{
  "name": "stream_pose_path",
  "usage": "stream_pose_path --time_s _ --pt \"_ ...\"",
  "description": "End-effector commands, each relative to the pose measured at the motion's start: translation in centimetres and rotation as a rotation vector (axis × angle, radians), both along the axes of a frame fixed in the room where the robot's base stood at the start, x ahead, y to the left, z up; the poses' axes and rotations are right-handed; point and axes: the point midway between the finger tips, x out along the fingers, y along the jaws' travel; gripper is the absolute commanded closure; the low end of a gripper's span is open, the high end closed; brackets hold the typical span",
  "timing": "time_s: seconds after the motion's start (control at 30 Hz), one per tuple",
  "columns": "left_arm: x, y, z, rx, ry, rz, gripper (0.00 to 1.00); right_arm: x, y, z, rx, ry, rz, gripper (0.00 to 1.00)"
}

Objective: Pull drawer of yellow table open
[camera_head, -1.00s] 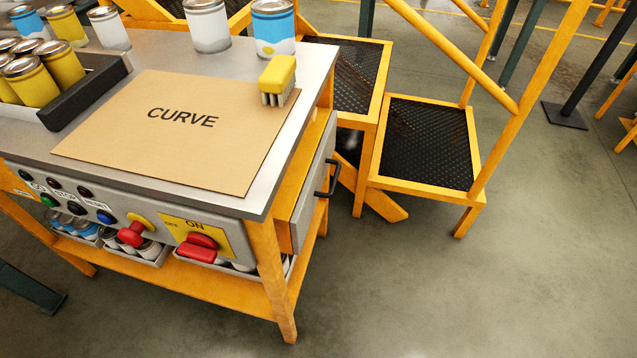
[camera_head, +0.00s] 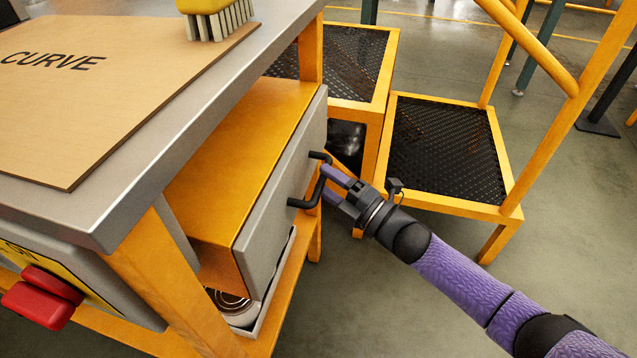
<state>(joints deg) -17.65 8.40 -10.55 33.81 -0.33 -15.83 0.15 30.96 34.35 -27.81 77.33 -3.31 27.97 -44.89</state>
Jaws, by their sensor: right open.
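The yellow table has a grey top (camera_head: 185,125) and orange legs. Its drawer (camera_head: 262,225), with a grey front and orange body, faces right and stands out past the tabletop edge. A black bar handle (camera_head: 298,203) is on the drawer front. My right gripper (camera_head: 327,183) is open at the handle, its two purple fingertips close to the bar. I cannot tell whether they touch it. My left gripper is not in view.
A brush (camera_head: 205,8) stands on the CURVE board (camera_head: 95,105) on the table. A red switch (camera_head: 45,297) is on the table's front. Orange steps with black mesh treads (camera_head: 440,150) stand close behind my right gripper. Floor is open at the lower right.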

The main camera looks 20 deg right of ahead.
Motion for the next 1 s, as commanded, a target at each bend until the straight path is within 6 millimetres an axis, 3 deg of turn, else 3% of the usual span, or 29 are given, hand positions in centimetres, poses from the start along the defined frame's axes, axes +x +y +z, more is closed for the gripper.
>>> stream_pose_path --time_s 0.13,0.4,0.67,1.0 --pt "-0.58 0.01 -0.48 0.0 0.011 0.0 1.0 1.13 0.74 0.06 0.002 0.001 0.0 0.44" --pt "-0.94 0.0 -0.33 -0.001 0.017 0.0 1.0 1.34 0.89 0.28 0.001 0.002 -0.001 0.44" --pt "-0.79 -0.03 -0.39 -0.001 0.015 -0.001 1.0 1.32 0.87 0.24 0.001 0.002 -0.002 0.97" --pt "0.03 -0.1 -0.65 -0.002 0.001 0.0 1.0 1.31 0.86 0.21 0.002 0.004 -0.001 1.0"
